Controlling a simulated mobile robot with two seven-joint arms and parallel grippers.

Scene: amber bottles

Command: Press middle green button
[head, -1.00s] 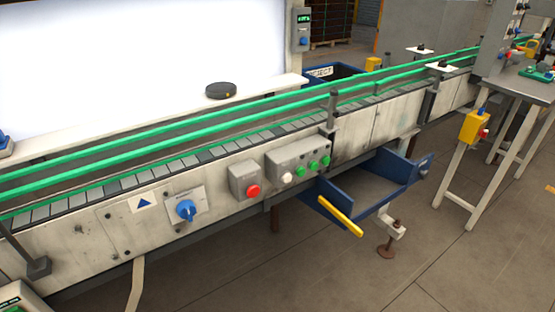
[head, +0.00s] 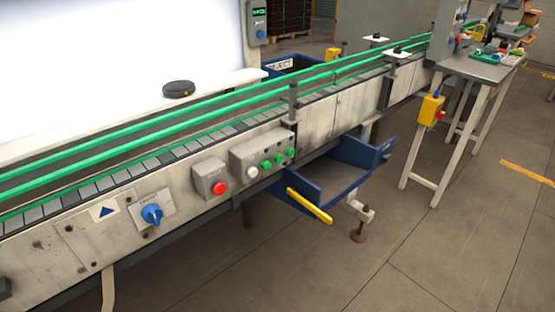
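A grey control box (head: 262,154) is mounted on the front side of the conveyor, near the middle of the head view. Its face has a white button (head: 252,172) at the left and three green buttons in a row to the right of it. The middle green button (head: 279,158) sits between the left green button (head: 267,163) and the right green button (head: 290,153). Nothing covers them. Neither of my grippers is in view.
A red button box (head: 210,180) and a blue rotary switch (head: 152,214) are left of the control box. A blue tray with a yellow handle (head: 309,205) juts out below it. A table (head: 477,66) stands at right. The floor (head: 400,250) in front is clear.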

